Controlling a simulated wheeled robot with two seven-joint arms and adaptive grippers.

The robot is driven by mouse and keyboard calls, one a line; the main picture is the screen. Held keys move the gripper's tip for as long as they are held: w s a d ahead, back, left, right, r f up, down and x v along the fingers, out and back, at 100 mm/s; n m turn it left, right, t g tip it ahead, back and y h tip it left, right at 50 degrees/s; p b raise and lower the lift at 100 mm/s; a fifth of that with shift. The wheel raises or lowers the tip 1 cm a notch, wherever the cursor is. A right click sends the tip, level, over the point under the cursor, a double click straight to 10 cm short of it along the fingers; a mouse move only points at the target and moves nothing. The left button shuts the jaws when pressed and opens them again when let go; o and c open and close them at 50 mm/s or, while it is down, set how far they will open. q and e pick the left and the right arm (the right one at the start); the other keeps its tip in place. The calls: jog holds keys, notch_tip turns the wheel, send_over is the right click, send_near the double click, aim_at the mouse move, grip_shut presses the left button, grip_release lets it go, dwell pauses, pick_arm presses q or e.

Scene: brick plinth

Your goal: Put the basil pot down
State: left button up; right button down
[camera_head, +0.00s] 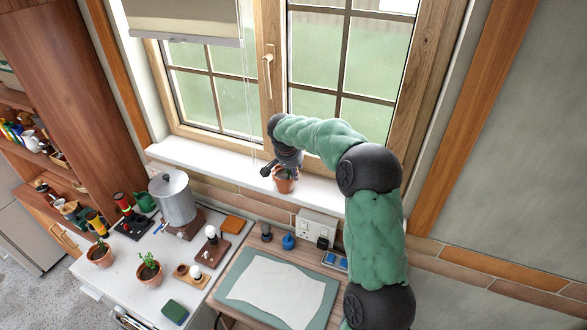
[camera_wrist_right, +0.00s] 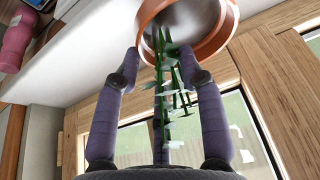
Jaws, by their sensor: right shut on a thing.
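The basil pot (camera_head: 285,184) is a small terracotta pot with a green plant, at the white windowsill (camera_head: 225,172) in the head view. My right gripper (camera_head: 287,166) reaches down over it from above and is shut on it. In the right wrist view the terracotta pot (camera_wrist_right: 219,45) is at the top, beside the tips of my right gripper (camera_wrist_right: 162,58), with green stems and leaves (camera_wrist_right: 172,85) between the fingers. I cannot tell whether the pot's base touches the sill. My left gripper is not in view.
Two more potted plants, one left (camera_head: 100,255) and one right (camera_head: 149,269), stand on the white worktop below. A metal pot (camera_head: 173,198) stands behind them. A window handle (camera_head: 267,66) and blind cord (camera_head: 247,100) are nearby.

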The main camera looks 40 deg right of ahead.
jog(key=c, duration=0.7)
grip_release()
jog(key=shift+f, duration=0.1)
jog(key=shift+c, duration=0.2)
jog(key=shift+r, duration=0.4)
jog(key=v, duration=1.1)
jog(key=shift+a+r+b, duration=0.2)
jog(key=shift+b, duration=0.1)
